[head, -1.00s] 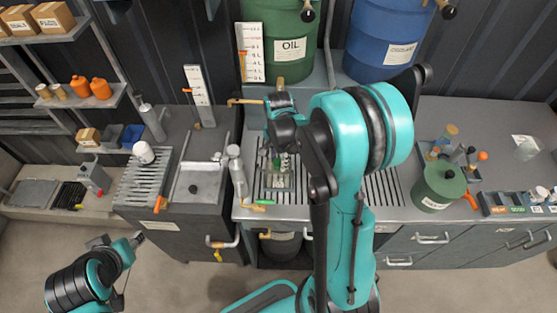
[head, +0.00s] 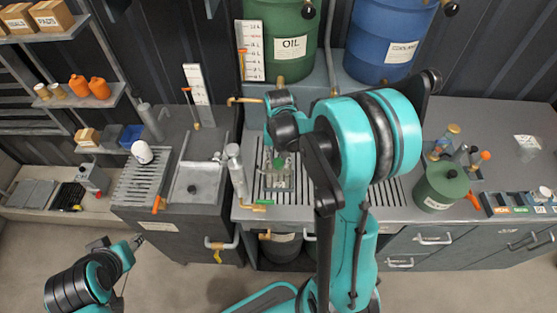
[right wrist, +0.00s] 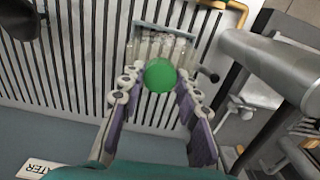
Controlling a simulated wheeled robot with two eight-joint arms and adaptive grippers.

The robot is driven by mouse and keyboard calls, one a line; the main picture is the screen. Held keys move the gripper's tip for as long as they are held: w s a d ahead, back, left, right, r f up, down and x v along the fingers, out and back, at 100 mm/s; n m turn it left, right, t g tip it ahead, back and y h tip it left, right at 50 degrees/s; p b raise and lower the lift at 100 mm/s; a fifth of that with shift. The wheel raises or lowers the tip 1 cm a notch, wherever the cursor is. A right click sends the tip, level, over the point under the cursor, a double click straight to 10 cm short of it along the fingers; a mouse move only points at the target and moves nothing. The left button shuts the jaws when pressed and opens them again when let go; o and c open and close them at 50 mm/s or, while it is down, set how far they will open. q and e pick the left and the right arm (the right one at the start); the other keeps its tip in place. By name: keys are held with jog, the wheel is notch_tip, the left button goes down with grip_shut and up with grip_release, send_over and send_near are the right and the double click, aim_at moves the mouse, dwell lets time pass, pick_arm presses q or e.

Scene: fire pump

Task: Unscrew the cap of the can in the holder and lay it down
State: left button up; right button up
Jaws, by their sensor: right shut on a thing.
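The green round cap (right wrist: 160,75) shows between the two fingers of my right gripper (right wrist: 158,92) in the right wrist view. The gripper is shut on it. In the head view the green cap (head: 279,161) shows below my right wrist, above the slatted grate. The can's body is hidden or too small to make out, so I cannot tell whether cap and can touch. My left gripper (head: 137,241) hangs at the lower left, away from the bench, apparently empty.
The slatted grate (head: 388,190) is partly bare right of my arm. A grey cylinder (head: 237,170) stands left of the holder, and a green canister (head: 440,186) stands to the right. The green oil drum (head: 285,40) and blue drum (head: 390,40) stand behind.

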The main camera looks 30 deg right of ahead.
aim_at(278, 162)
jog(key=n, duration=0.3)
jog(key=shift+b, duration=0.3)
jog(key=shift+n, duration=0.8)
jog(key=n, duration=0.4)
jog(key=shift+n, duration=0.3)
jog(key=shift+r, duration=0.25)
jog(key=shift+r+p, duration=0.8)
jog(key=shift+r, duration=0.55)
jog(key=shift+r, duration=0.1)
